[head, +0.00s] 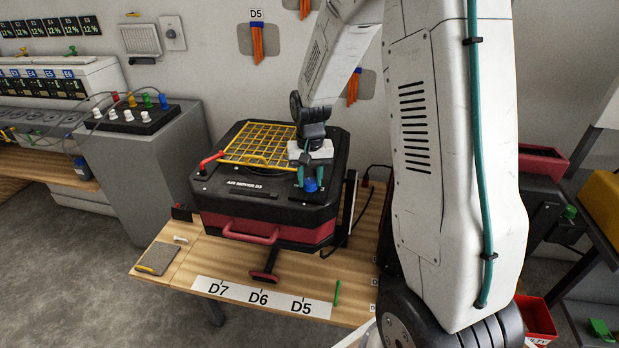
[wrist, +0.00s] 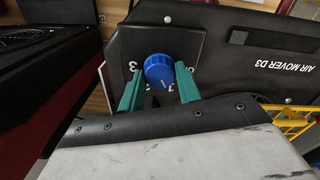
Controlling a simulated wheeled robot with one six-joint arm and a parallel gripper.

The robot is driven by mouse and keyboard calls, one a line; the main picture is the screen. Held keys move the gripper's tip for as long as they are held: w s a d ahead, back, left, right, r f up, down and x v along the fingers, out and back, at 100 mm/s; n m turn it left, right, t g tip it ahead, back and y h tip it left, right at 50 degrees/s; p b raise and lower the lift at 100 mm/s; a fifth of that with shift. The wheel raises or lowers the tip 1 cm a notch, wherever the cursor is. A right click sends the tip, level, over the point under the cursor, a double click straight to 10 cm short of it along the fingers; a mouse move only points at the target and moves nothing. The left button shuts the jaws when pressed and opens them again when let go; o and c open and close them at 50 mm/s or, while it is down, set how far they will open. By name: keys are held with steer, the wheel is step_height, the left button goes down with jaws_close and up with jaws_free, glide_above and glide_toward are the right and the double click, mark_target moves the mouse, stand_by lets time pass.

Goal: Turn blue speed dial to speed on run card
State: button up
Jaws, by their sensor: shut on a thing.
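The blue speed dial (wrist: 158,71) sits on a dark plate on top of the black air mover (head: 262,190), whose lettering reads "AIR MOVER D3" in the wrist view. Numbers ring the dial; a 3 shows at its left, and others are partly hidden. In the head view the dial (head: 310,185) is near the machine's right front corner. My gripper (wrist: 158,90) has its two green fingers on either side of the dial and is shut on it. The dial's pointer setting is not clear. I cannot make out a run card for certain; a grey card (head: 158,258) lies at the bench's left front.
A yellow grille (head: 258,143) and a red lever (head: 210,160) are on the machine's top. A label strip marked D7, D6, D5 (head: 260,297) and a green stick (head: 337,292) lie on the wooden bench. A grey cabinet (head: 150,185) stands left.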

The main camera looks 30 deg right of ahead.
mark_target(310, 181)
steer(key=o, duration=1)
steer(key=shift+c, duration=0.2)
step_height(310, 181, up, 8)
steer(key=shift+f, duration=0.1)
